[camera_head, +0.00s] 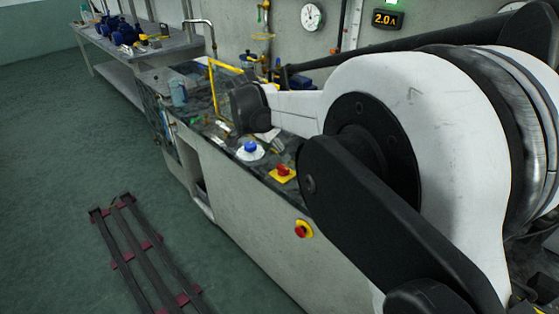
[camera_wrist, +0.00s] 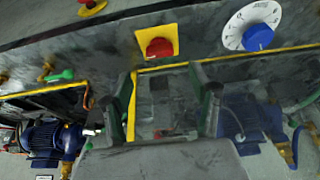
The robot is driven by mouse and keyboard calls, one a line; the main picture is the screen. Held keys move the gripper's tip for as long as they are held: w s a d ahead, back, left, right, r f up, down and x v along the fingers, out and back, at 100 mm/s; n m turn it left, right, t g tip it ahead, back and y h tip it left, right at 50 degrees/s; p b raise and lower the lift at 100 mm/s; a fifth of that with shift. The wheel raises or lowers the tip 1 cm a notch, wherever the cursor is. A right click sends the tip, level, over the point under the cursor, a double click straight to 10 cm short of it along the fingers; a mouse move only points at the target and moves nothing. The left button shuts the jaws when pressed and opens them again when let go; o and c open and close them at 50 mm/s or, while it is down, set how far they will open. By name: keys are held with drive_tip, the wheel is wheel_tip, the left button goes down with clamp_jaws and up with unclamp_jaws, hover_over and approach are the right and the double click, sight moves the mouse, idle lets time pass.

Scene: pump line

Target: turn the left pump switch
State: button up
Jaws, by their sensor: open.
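A red switch on a yellow plate (camera_head: 283,172) sits on the bench top, partly beside my arm; it also shows in the wrist view (camera_wrist: 158,47). No label shows whether it is the left pump switch. A white dial with a blue knob (camera_head: 250,150) is next to it, also in the wrist view (camera_wrist: 256,37). My gripper (camera_wrist: 166,95) is open and empty in the wrist view, its two dark fingers apart. The red switch lies above the fingertips in that picture, with no visible contact. In the head view I cannot make out the fingers.
A red button on yellow (camera_head: 303,229) is on the bench front. Blue pumps (camera_wrist: 45,140) and a green-handled valve (camera_wrist: 58,76) show in the wrist view. The floor at left holds a dark rack (camera_head: 137,250).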

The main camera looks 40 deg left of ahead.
drive_tip(key=shift+v, duration=2)
